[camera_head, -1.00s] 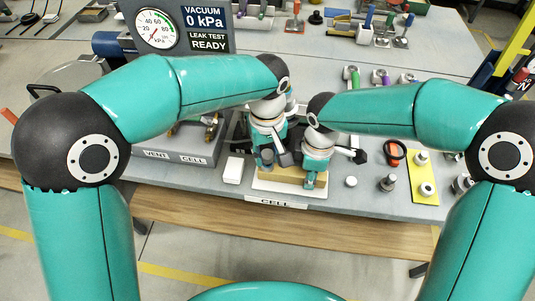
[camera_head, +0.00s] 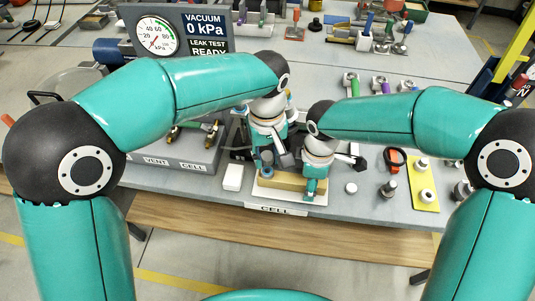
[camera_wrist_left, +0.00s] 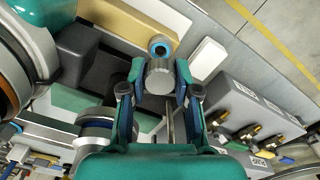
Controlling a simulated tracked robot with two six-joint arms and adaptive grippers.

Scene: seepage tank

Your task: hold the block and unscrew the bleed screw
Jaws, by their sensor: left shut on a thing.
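The tan block (camera_head: 285,181) lies on a white base at the front of the bench, and its side shows in the left wrist view (camera_wrist_left: 118,20). My left gripper (camera_wrist_left: 159,82) is shut on a grey round piece (camera_wrist_left: 159,76), which looks like the bleed screw.
A grey vent and cell box (camera_head: 185,150) stands to the left. A white block (camera_head: 233,177) lies between it and the base. Loose fittings and a yellow plate (camera_head: 424,185) lie to the right. The vacuum display (camera_head: 180,32) reads 0 kPa.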

